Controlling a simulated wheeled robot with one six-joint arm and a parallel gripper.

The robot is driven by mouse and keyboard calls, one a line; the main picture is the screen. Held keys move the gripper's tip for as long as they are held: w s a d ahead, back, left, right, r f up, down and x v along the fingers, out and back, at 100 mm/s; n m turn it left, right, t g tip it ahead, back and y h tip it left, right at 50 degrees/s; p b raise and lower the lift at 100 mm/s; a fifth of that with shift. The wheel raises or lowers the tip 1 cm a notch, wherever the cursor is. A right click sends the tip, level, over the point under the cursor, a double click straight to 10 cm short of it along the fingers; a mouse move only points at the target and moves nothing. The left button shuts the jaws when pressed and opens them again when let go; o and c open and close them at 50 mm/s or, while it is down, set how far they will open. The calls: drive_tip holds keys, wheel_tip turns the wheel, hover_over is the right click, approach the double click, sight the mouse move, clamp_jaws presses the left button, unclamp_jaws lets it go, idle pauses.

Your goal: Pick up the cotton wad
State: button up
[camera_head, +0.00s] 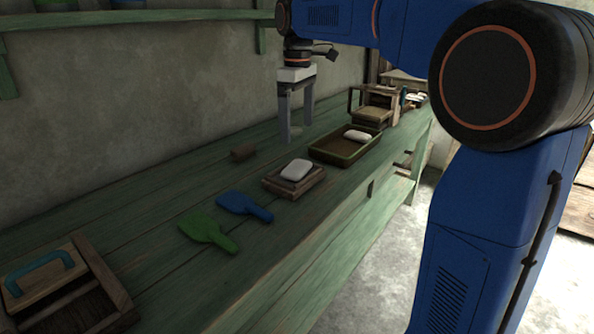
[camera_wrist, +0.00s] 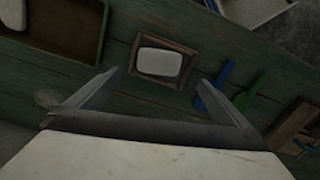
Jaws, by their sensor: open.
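A white rounded block (camera_head: 296,169) lies on a small wooden tray (camera_head: 312,184) on the green bench. It also shows in the wrist view (camera_wrist: 159,62), framed by the tray's brown rim. A second white rounded piece (camera_head: 357,135) lies in a larger olive tray (camera_head: 322,151) farther along, and shows at the left of the wrist view (camera_wrist: 46,98). I cannot tell which white piece is the cotton wad. My gripper (camera_head: 297,131) points down, open and empty, above the bench behind the small tray. In the wrist view the small tray lies beyond and between its fingertips (camera_wrist: 159,76).
A blue scoop-like tool (camera_head: 240,205) and a green one (camera_head: 207,231) lie nearer on the bench. A small brown block (camera_head: 243,152) lies toward the wall. A wooden box with a blue handle (camera_head: 42,270) stands front left. A wooden frame (camera_head: 376,104) stands beyond the olive tray.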

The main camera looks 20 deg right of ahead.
sight(297, 165)
wheel_tip(297, 165, down, 11)
drive_tip(key=shift+w+f, duration=0.1)
drive_tip(key=shift+w, duration=0.05)
drive_tip(key=c, duration=0.9)
